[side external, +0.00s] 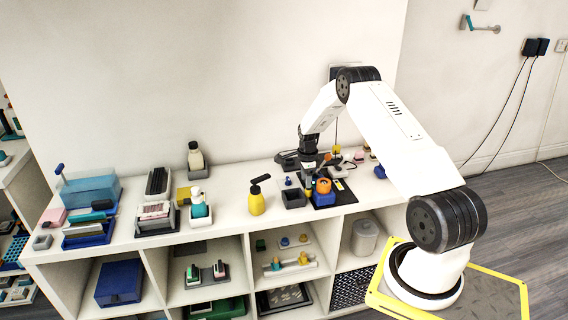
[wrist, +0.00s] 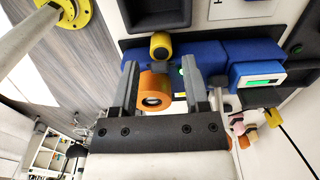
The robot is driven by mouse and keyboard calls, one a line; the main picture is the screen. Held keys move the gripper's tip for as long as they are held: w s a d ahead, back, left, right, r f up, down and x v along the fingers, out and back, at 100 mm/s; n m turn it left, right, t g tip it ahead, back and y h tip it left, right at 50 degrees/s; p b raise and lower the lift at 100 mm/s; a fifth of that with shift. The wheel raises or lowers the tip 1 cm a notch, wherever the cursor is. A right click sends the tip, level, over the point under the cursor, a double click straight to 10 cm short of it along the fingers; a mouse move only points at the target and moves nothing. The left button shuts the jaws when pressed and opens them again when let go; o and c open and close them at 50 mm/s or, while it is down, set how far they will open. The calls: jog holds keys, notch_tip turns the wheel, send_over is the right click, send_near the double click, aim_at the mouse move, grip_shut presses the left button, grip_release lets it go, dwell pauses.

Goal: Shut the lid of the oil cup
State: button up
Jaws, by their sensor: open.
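An orange round part with a dark opening (wrist: 154,92), which looks like the oil cup, shows between my fingers in the wrist view. A yellow cylinder with a dark end (wrist: 160,46) is just beyond it, against a blue body (wrist: 205,55); I cannot tell whether it belongs to the lid. In the side view the orange part (side external: 323,186) sits on a blue block (side external: 323,198) on the shelf top. My gripper (side external: 312,166) is close above it, pointing down. In the wrist view my gripper (wrist: 159,68) is open, its fingers either side of the orange part. Contact is unclear.
A dark open box (side external: 293,199) and a yellow pump bottle (side external: 257,202) stand to the left on the white shelf top (side external: 225,225). A blue device with a green screen (wrist: 258,81) is close on the right in the wrist view. Several small items lie behind my gripper.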

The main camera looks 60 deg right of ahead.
grip_shut()
jog(key=shift+a, duration=0.1)
jog(key=shift+w+a+f+g+h, duration=0.15)
jog(key=shift+w+g+h, duration=0.05)
jog(key=shift+g+h, duration=0.3)
grip_release()
dwell(0.4)
